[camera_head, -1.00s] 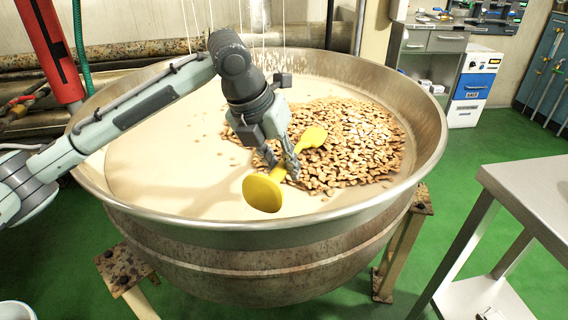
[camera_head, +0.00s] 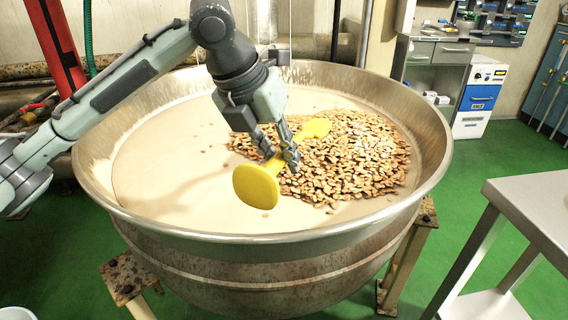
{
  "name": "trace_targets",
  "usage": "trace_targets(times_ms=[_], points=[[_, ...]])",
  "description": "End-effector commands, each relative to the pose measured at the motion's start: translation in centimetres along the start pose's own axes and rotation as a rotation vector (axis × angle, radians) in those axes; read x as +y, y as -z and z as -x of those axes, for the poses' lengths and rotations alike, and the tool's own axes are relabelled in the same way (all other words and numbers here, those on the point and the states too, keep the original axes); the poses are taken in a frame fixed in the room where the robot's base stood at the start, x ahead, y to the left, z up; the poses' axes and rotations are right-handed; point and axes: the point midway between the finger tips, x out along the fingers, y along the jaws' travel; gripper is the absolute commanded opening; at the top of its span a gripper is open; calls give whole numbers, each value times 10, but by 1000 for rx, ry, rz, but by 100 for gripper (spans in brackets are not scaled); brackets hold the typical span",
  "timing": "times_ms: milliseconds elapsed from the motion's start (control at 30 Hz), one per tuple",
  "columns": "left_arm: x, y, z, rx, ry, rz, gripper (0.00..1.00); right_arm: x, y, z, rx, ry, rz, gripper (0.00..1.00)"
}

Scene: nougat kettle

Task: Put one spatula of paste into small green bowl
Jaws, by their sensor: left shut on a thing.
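My left gripper (camera_head: 280,162) is shut on the middle of a yellow spatula (camera_head: 257,187) in the head camera view. The spatula is tilted, with its wide round end toward me at lower left and its smaller end (camera_head: 317,127) at upper right. It is over the large metal kettle (camera_head: 300,243), which holds pale beige paste (camera_head: 165,170) and a heap of brown nuts (camera_head: 360,160) on the right. I see no clear paste on the spatula. No small green bowl shows in this view. My right gripper is not in view.
A metal table (camera_head: 530,195) stands at the right. A white and blue cabinet (camera_head: 480,95) is behind it. A red post (camera_head: 55,45) and pipes are at the back left. Part of a white container (camera_head: 16,313) shows at the bottom left corner. The green floor is open between kettle and table.

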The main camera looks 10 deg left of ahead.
Motion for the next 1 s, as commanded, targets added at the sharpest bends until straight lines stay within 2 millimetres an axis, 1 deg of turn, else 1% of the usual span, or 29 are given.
trace_targets(times_ms=[100,400,600,800,1000], points=[[-2,0,12,-14,1,-2,0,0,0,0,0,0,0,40],[-6,2,38,-42,3,-8,0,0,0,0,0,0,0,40],[-9,2,52,-56,4,-9,0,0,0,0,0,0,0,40],[-10,3,59,-62,4,-11,0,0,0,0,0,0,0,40],[-10,3,60,-63,4,-11,0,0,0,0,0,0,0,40]])
